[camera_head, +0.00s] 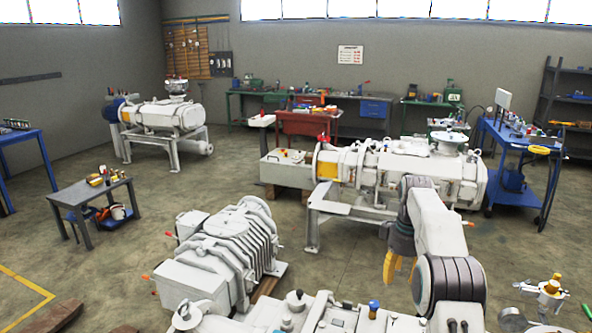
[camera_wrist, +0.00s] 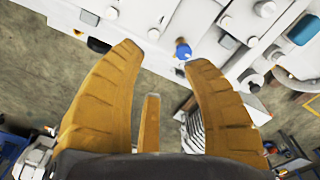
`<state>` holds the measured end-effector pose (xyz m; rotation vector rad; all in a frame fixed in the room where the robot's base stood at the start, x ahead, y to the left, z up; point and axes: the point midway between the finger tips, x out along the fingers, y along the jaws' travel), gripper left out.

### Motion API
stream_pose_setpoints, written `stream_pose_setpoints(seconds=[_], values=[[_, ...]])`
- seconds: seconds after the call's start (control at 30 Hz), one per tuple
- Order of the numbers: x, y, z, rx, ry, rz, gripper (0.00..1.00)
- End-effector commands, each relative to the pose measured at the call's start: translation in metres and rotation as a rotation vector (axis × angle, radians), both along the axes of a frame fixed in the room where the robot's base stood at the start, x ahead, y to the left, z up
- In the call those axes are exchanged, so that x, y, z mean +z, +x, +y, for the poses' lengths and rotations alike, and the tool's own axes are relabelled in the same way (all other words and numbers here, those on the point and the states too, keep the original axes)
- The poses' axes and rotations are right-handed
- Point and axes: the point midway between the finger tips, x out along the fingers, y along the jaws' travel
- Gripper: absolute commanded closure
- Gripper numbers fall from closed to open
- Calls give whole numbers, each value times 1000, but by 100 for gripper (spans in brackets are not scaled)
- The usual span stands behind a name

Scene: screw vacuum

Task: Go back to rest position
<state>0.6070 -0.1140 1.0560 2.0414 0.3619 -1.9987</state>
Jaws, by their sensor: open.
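My gripper (camera_head: 396,268) hangs from my white and grey arm at the right of the head view, its orange-yellow fingers pointing down. It also shows in the wrist view (camera_wrist: 163,58), with the fingers spread apart and nothing between them. Below it is a white machine (camera_head: 320,318) with a blue-capped knob (camera_head: 373,309). The knob also shows in the wrist view (camera_wrist: 183,50), just beyond the fingertips and apart from them. My arm hides part of the machines behind it.
A white ribbed pump (camera_head: 225,258) stands left of the near machine. A long white vacuum machine (camera_head: 400,165) on a stand is behind my arm. A blue trolley (camera_head: 520,150) stands at right, a small grey table (camera_head: 95,195) at left.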

Motion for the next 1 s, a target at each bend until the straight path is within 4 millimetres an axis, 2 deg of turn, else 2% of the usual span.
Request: stream_pose_setpoints(seconds=[0.03, 0.2, 0.37, 0.5, 0.77, 1.0], values=[[15, -6, 5, -9, -2, -14, 55], [56, -35, 25, -53, -6, -57, 55], [87, -71, 43, -97, -6, -99, 55], [107, -108, 58, -135, -3, -135, 55], [123, -188, 83, -206, 10, -202, 55], [112, -267, 100, -269, 32, -261, 55]])
